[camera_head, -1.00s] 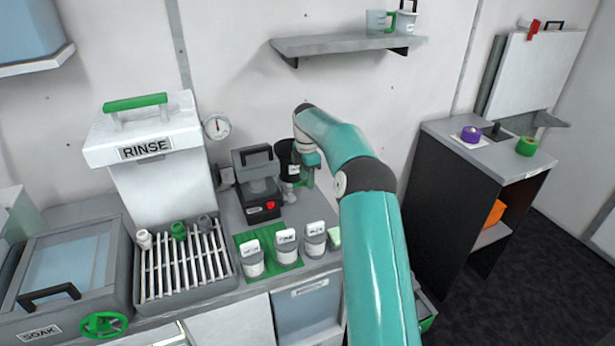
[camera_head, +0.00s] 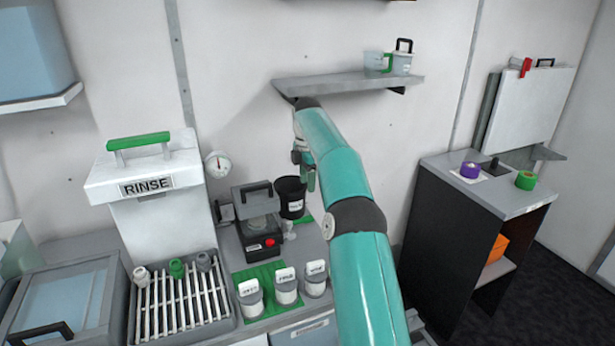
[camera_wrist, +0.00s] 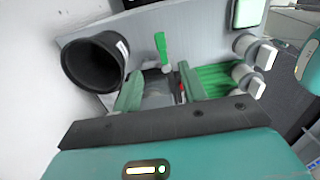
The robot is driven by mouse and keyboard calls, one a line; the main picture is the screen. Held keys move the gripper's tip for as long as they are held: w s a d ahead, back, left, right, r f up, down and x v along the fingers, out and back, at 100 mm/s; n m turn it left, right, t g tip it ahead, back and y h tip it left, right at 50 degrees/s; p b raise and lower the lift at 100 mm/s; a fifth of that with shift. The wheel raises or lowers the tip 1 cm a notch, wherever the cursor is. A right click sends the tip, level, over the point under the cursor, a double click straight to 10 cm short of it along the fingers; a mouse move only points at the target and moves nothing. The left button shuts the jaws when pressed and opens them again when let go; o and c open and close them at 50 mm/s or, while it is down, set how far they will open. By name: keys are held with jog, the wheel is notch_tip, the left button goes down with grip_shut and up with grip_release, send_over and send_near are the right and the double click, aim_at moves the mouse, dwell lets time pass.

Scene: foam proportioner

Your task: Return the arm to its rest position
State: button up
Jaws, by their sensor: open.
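My teal arm reaches up from the bottom of the head view toward the wall, its far end just below the wall shelf. My gripper (camera_head: 308,175) is mostly hidden behind the arm there. In the wrist view its two green fingers (camera_wrist: 160,90) stand apart, with nothing held between them. The gripper is above the counter. A black cup (camera_head: 290,196) stands just left of it in the head view and shows at the left in the wrist view (camera_wrist: 95,62).
The shelf (camera_head: 345,86) with two clear jugs is close above the arm's end. A black machine (camera_head: 258,225), several labelled jars (camera_head: 286,287), a rack (camera_head: 180,300) and the RINSE box (camera_head: 145,185) occupy the counter.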

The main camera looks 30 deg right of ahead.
jog(key=shift+r, duration=0.6)
jog(key=s+a+r+m+t+h, duration=0.15)
jog(key=s+a+r+m, duration=0.45)
jog(key=s+a+r, duration=0.95)
jog(key=s+a+f+m+t, duration=0.1)
jog(key=s+a+f+m, duration=0.15)
jog(key=s, duration=0.35)
jog(key=s+a+f+m+t, duration=0.1)
jog(key=s+a+m+t, duration=0.15)
jog(key=s, duration=0.45)
jog(key=s+a+f+m+y, duration=0.1)
jog(key=s+f+m, duration=0.5)
jog(key=s, duration=0.8)
notch_tip(320, 180, down, 3)
jog(key=shift+a+r+t, duration=0.1)
jog(key=shift+a+t, duration=0.2)
jog(key=shift+a, duration=0.4)
